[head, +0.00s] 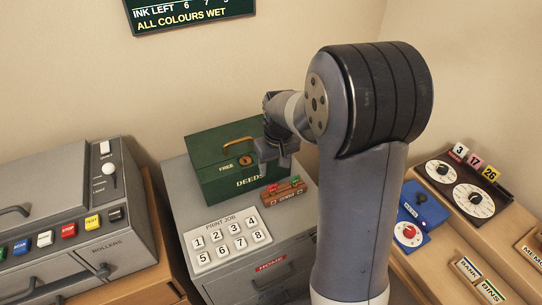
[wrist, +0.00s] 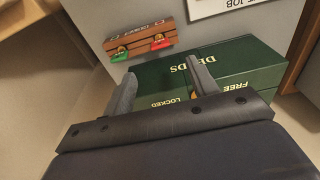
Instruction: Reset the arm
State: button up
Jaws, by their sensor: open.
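My arm reaches over the grey cabinet in the head view, bent at its large black joint. My gripper (head: 277,162) hangs in front of the right part of the green deeds box (head: 215,170). In the wrist view my gripper (wrist: 163,82) shows two grey fingers spread apart with nothing held between them. The deeds box (wrist: 232,62) lies beyond the fingers there, with "DEEDS" and "LOCKED" on it. In the head view its lid looks shut, and my gripper hides part of its right side. I cannot tell whether a finger touches the box.
A brown rack (head: 284,191) with red and green tags stands by the box. A numbered print job panel (head: 227,239) lies on the cabinet top (head: 185,205). A grey machine (head: 62,215) with coloured buttons stands left. A blue device (head: 413,222) and a dial unit (head: 462,190) stand right.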

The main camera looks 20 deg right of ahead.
aim_at(273, 185)
jog(key=f, duration=0.7)
jog(key=w+f, duration=0.1)
jog(key=f, duration=0.2)
jog(key=shift+w+a+f, duration=0.1)
jog(key=shift+a+f, duration=0.05)
jog(key=shift+f, duration=0.25)
jog(key=shift+r+p, duration=0.3)
jog(key=shift+f, duration=0.1)
notch_tip(273, 185, up, 10)
jog(key=s, duration=0.1)
jog(key=f, duration=0.6)
jog(key=w+f, duration=0.1)
jog(key=f, duration=0.2)
jog(key=shift+f, duration=0.35)
jog(key=shift+r+p, duration=0.2)
jog(key=shift+p, duration=0.1)
notch_tip(273, 185, up, 8)
jog(key=p, duration=0.5)
jog(key=shift+p, duration=0.35)
jog(key=shift+f+b, duration=0.45)
jog(key=shift+b, duration=0.2)
jog(key=shift+w+m, duration=0.1)
jog(key=shift+m, duration=0.2)
